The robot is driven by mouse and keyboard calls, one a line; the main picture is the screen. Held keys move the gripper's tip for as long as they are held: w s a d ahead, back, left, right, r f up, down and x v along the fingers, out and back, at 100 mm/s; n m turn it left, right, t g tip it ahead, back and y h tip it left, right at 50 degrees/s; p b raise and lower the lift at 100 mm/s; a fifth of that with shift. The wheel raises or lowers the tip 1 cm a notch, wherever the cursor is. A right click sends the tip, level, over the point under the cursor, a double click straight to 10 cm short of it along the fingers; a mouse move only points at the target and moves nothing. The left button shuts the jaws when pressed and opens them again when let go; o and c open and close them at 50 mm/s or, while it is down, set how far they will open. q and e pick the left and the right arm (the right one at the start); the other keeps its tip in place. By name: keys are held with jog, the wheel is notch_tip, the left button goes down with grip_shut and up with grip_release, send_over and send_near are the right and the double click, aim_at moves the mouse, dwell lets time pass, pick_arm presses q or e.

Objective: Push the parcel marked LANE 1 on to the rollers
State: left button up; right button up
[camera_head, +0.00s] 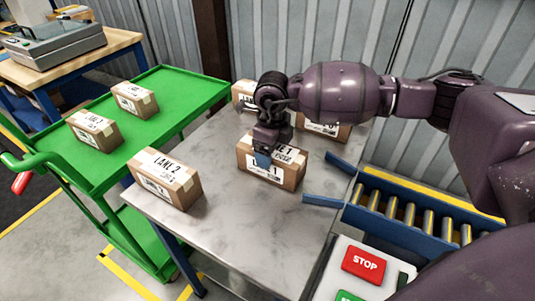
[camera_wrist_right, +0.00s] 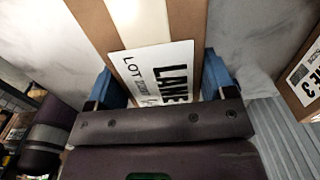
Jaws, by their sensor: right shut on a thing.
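The LANE 1 parcel (camera_head: 292,174) is a brown carton with pale tape and white labels. It stands on the grey metal table (camera_head: 225,235), left of the rollers (camera_head: 410,214) and apart from them. My right gripper (camera_head: 268,158) reaches down over it, with blue fingers on either side, shut on it. In the right wrist view the parcel (camera_wrist_right: 190,30) lies between the two fingers (camera_wrist_right: 160,82), its label partly hidden by the gripper body. Two blue guide rails (camera_head: 340,162) flare out at the rollers' near end. My left gripper is not in view.
A LANE 2 carton (camera_head: 165,180) stands at the table's left. Other cartons stand behind the gripper, partly hidden; a LANE 3 carton (camera_wrist_right: 304,78) shows in the wrist view. A green cart (camera_head: 165,90) holds more cartons. A red STOP button (camera_head: 363,263) is at the front right.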

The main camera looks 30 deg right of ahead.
jog(key=shift+w+d+b, duration=0.15)
jog(key=shift+w+d, duration=0.35)
jog(key=shift+d, duration=0.25)
jog(key=shift+w+d+b, duration=0.15)
jog(key=shift+w+d, duration=0.3)
jog(key=shift+d, duration=0.3)
jog(key=o, duration=0.7)
